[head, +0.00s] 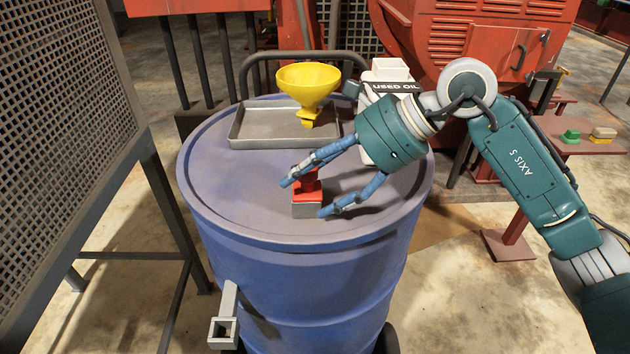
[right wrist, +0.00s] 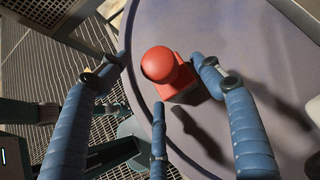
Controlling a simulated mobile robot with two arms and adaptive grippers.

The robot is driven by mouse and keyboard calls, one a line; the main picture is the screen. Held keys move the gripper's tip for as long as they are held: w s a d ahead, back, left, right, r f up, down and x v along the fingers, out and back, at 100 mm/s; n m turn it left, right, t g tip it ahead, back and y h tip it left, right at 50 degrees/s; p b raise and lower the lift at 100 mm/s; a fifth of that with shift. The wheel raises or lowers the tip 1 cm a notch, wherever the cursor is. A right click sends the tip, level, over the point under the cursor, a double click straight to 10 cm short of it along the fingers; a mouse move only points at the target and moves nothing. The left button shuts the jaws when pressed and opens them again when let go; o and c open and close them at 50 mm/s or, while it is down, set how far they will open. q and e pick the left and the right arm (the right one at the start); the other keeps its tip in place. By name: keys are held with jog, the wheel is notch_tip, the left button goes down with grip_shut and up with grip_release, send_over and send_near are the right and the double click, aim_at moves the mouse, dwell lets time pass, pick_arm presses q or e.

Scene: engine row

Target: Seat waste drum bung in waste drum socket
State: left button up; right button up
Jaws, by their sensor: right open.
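The waste drum bung (head: 306,187) is red, with a round knob on a squarish block. It stands upright on the grey square waste drum socket (head: 307,210) on the drum's top; how deep it sits is hidden. My right gripper (head: 308,197) is open, with blue fingers spread on both sides of the bung. In the right wrist view one finger is very close to the red block; I cannot tell whether they touch. My left gripper is not in view.
The blue drum (head: 235,205) has a grey tray (head: 262,127) at its back, with a yellow funnel (head: 308,85) over it. A white used oil container (head: 390,75) stands behind my right gripper. A mesh panel (head: 60,90) is at left. The drum top left of the socket is clear.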

jog(key=v, duration=1.2)
jog(key=shift+f, duration=0.1)
